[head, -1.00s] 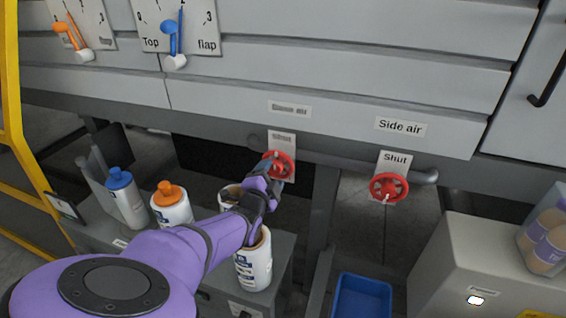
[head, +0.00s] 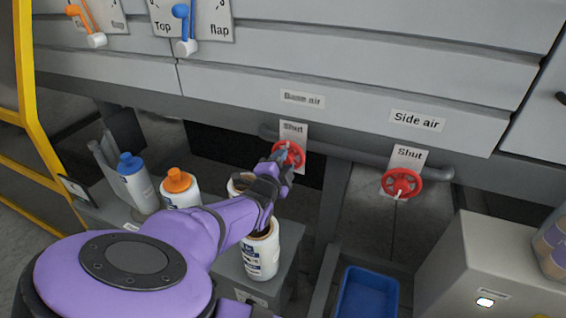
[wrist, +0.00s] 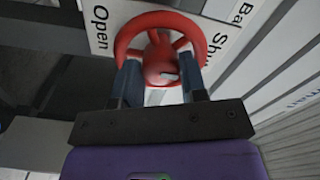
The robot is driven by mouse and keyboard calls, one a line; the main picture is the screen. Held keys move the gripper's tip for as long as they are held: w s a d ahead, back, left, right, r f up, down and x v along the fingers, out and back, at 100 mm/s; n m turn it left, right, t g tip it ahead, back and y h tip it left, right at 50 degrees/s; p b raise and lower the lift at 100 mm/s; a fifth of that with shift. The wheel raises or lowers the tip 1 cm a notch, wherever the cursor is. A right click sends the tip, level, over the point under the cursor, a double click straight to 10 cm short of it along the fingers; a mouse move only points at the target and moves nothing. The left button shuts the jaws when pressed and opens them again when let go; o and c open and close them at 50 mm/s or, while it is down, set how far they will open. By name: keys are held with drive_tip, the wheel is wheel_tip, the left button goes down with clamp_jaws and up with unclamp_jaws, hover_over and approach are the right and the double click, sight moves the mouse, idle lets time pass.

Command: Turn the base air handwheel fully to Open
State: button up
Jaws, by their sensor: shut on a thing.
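The red base air handwheel (head: 289,154) is on the pipe under the "Base air" label (head: 302,98), with a "Shut" plate (head: 293,130) behind it. In the wrist view the red wheel (wrist: 162,52) fills the top middle, with "Open" (wrist: 99,28) to its left and "Shut" to its right on the plate. My gripper (head: 283,160) is at the wheel. In the wrist view its two dark fingers (wrist: 160,82) reach up on either side of the wheel's hub and are shut on the wheel.
The side air handwheel (head: 402,184) is to the right on the same pipe (head: 350,158). White bottles, one with a blue cap (head: 134,178) and one with an orange cap (head: 180,188), stand below left. A blue bin (head: 367,293) and a grey box (head: 478,260) are at lower right.

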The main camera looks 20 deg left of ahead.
drive_tip(key=m, duration=3.1)
drive_tip(key=shift+s+d+m, duration=0.1)
drive_tip(key=shift+d+m, duration=0.1)
drive_tip(key=shift+m, duration=2)
drive_tip(key=o, duration=0.9)
